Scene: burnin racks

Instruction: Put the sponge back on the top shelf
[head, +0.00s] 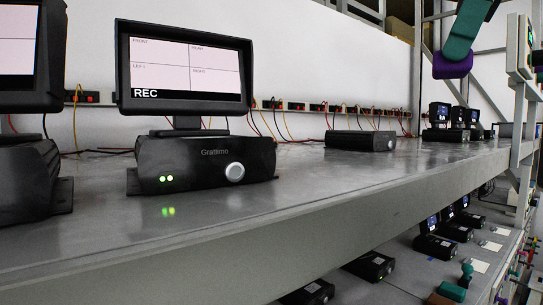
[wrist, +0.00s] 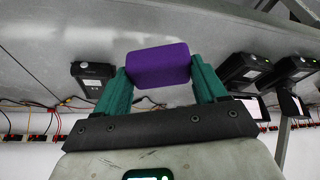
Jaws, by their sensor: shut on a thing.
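The sponge is a purple block (head: 453,67), high at the upper right of the head view. My gripper (wrist: 160,68) has teal fingers and is shut on the sponge (wrist: 158,64), one finger on each side in the wrist view. In the head view only part of a teal finger shows above the sponge. The sponge appears above the far part of a long grey shelf (head: 300,190), apart from its surface.
On the shelf stand a black recorder (head: 205,165) with a screen, a flat black box (head: 360,141) and several small devices. Bare surface lies between them and along the front edge. A lower level holds more devices. A metal post (head: 521,110) rises at the right.

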